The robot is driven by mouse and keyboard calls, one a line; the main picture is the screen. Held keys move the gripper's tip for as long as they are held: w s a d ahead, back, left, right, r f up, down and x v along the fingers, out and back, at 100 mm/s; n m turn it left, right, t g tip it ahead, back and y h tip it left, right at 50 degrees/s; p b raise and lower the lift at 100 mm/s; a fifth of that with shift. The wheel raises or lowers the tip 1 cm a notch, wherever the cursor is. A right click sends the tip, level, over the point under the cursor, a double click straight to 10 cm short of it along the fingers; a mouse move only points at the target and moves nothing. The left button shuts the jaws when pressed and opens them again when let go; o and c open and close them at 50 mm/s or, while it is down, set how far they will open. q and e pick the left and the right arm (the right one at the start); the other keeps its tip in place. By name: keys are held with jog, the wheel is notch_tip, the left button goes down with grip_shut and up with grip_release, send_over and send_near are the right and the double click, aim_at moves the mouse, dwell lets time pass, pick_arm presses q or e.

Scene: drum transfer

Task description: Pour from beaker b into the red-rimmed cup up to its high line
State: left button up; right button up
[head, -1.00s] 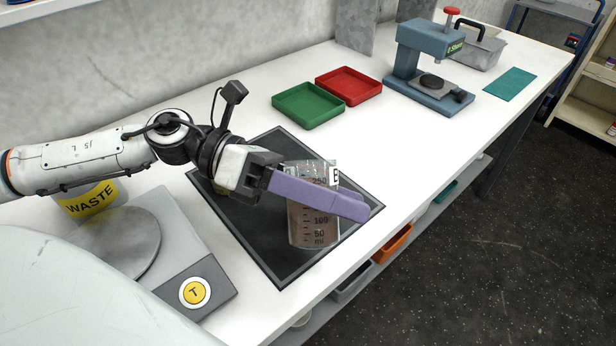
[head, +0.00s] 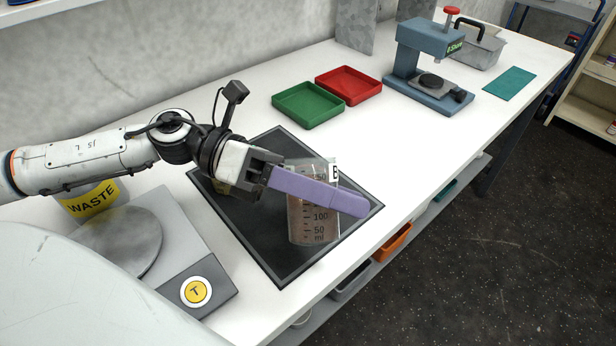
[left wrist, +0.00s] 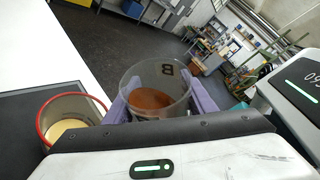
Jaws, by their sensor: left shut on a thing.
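Beaker b (head: 312,229) is a clear graduated beaker with a "B" label, standing about upright at the front right part of the dark mat. My left gripper (head: 318,192) has its purple fingers shut around its upper half. In the left wrist view beaker b (left wrist: 155,98) sits between the fingers with reddish-brown content inside. I cannot tell whether its base touches the mat. The red-rimmed cup (left wrist: 72,121) stands left of the beaker in the left wrist view, with pale yellow inside. In the head view it is mostly hidden behind my gripper. My right gripper is not in view.
The dark mat (head: 270,262) lies on the white bench. A scale (head: 180,262) with a yellow T button and a WASTE container (head: 92,200) are at the left. Green (head: 308,105) and red (head: 348,86) trays and a blue press (head: 430,70) stand farther back. The bench right of the mat is clear.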

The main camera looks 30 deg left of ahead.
pick_arm(q)
jog(key=shift+f+n+h, duration=0.2)
jog(key=shift+n+h, duration=0.2)
jog(key=shift+n, duration=0.3)
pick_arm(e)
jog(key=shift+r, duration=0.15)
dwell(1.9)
pick_arm(q)
jog(key=shift+r+n+h+p, duration=0.55)
jog(key=shift+n+p, duration=0.2)
jog(key=shift+n, duration=0.15)
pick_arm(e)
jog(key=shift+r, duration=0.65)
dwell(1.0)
